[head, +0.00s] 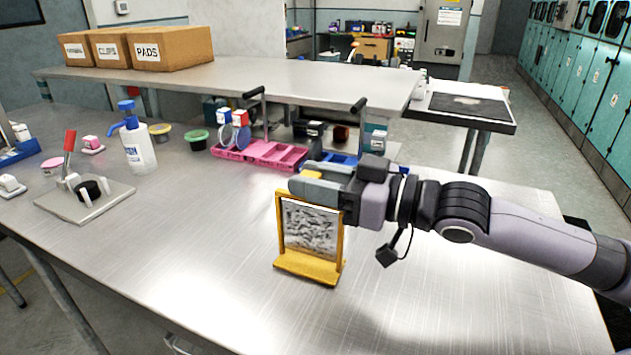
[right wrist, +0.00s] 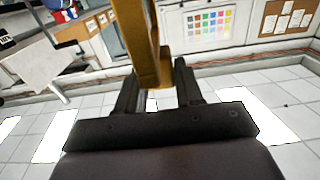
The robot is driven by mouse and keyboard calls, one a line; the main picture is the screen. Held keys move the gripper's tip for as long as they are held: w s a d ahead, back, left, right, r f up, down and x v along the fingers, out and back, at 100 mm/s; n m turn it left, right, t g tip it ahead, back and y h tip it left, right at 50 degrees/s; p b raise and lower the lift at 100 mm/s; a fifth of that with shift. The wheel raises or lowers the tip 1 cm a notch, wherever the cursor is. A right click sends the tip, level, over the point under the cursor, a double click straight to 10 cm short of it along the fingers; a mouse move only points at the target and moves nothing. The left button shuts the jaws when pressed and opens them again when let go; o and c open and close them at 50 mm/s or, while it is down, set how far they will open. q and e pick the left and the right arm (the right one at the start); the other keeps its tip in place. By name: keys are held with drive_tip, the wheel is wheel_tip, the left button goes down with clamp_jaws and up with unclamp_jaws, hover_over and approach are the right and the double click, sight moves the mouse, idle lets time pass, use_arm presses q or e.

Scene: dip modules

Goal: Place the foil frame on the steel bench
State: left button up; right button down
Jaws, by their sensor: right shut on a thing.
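The foil frame (head: 311,232) is a yellow frame with a crinkled silver panel and a wider yellow foot. It is upright at the middle of the steel bench (head: 200,268) in the head view. I cannot tell whether its foot touches the bench top. My right gripper (head: 318,182) is shut on the frame's upper part, coming from the right. In the right wrist view the yellow frame (right wrist: 145,45) stands between the two dark fingers (right wrist: 158,85). My left gripper is in neither view.
A pink tray (head: 268,153) and a blue tray (head: 340,158) lie behind the frame. A blue-topped pump bottle (head: 138,145) and a metal plate with a red-handled clamp (head: 85,198) stand at left. Cardboard boxes (head: 170,48) sit on the raised shelf. The bench front and right are clear.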

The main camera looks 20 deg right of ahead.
drive_tip(key=shift+f, duration=0.1)
drive_tip(key=c, duration=0.7)
unclamp_jaws()
drive_tip(key=shift+c, duration=0.2)
